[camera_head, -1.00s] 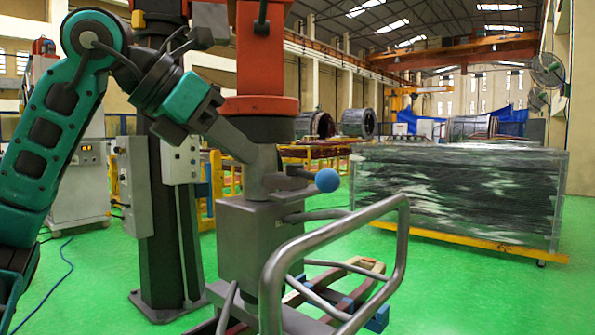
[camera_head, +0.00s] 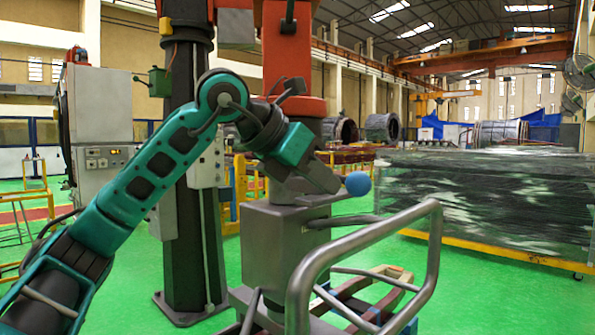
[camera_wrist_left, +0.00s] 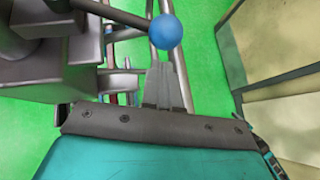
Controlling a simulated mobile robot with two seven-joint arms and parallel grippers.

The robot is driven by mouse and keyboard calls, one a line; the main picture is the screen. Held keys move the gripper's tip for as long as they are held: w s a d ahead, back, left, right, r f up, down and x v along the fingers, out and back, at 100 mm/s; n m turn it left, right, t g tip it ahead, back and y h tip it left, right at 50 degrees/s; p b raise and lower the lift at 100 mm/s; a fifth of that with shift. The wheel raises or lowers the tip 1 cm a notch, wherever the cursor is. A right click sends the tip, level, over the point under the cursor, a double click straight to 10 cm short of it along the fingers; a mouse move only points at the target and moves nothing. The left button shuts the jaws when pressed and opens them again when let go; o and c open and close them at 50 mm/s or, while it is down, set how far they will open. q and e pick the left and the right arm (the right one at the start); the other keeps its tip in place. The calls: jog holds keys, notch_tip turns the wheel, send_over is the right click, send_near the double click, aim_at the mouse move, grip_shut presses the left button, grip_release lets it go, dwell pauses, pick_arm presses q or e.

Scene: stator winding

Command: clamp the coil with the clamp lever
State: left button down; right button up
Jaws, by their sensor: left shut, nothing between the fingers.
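The clamp lever shows as a blue ball knob (camera_head: 357,183) on a grey arm, beside the top of a grey metal block (camera_head: 288,245). My left gripper (camera_head: 335,187) is close to the left of the knob, with its fingers together. In the left wrist view the shut fingers (camera_wrist_left: 163,80) point towards the blue knob (camera_wrist_left: 165,32), and nothing is between them. I cannot tell if they touch it. A brown curved piece (camera_head: 387,283), possibly part of the coil, lies low behind the bent grey tube frame. My right gripper is not in view.
The bent grey tube frame (camera_head: 435,245) rises in front, right of the block. An orange column (camera_head: 290,60) stands above the block, and a dark post (camera_head: 187,90) to the left. A wrapped stack (camera_head: 500,205) stands behind on the right. Green floor is open at lower right.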

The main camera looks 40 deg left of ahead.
pick_arm(q)
jog(key=shift+w+d+r, duration=0.2)
jog(key=shift+w+d, duration=0.05)
jog(key=shift+w, duration=0.55)
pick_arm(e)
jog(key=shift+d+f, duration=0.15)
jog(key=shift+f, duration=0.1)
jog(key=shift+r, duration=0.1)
